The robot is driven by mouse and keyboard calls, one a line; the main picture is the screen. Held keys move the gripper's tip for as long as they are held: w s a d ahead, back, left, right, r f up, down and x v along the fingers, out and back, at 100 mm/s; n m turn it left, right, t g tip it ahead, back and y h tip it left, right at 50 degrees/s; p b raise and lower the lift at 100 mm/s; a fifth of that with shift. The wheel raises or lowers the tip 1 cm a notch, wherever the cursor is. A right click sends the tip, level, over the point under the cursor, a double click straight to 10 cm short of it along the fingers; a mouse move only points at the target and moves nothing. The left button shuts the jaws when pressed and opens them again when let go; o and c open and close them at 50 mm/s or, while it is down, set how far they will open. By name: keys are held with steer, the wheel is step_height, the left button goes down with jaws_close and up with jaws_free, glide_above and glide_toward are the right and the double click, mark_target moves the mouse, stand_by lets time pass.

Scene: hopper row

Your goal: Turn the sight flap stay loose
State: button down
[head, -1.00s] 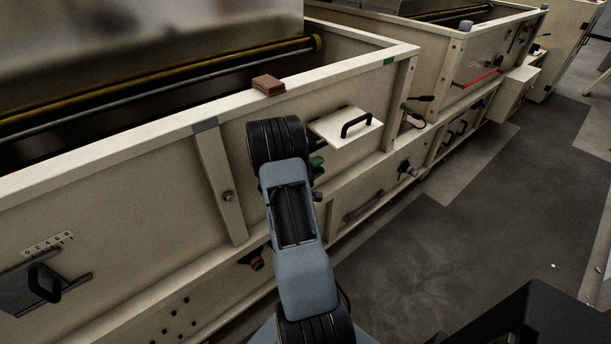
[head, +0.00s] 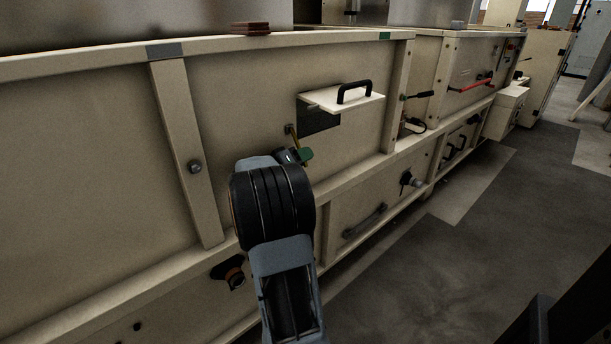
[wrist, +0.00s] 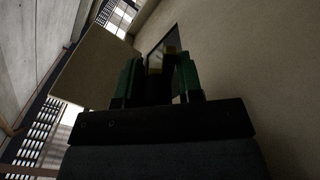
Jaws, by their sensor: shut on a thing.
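The sight flap (head: 345,98) is a pale plate with a black handle, standing out level from the machine's side above a dark opening (head: 320,121). The stay (head: 291,133) is a thin brass-coloured piece at the opening's lower left corner. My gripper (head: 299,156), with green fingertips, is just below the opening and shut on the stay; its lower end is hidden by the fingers. In the wrist view the two green fingers of my gripper (wrist: 158,78) stand either side of a dim yellowish part of the stay (wrist: 156,60). The flap (wrist: 95,66) is to their left.
A bolted upright post (head: 190,150) is left of my arm. A grey bar handle (head: 365,221) and a dark knob (head: 408,180) are on the lower panel. A red lever (head: 470,86) is farther right. The floor (head: 440,260) at right is clear.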

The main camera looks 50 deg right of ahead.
steer(key=b, duration=0.1)
steer(key=f+m+b, duration=0.1)
steer(key=shift+w+d+f+b, duration=0.1)
steer(key=shift+w+f+b, duration=0.05)
steer(key=shift+w+b, duration=0.2)
steer(key=shift+w+m+b, duration=0.1)
steer(key=shift+m+b, duration=0.2)
steer(key=c, duration=0.9)
jaws_free()
steer(key=shift+r, duration=0.2)
steer(key=shift+r, duration=0.1)
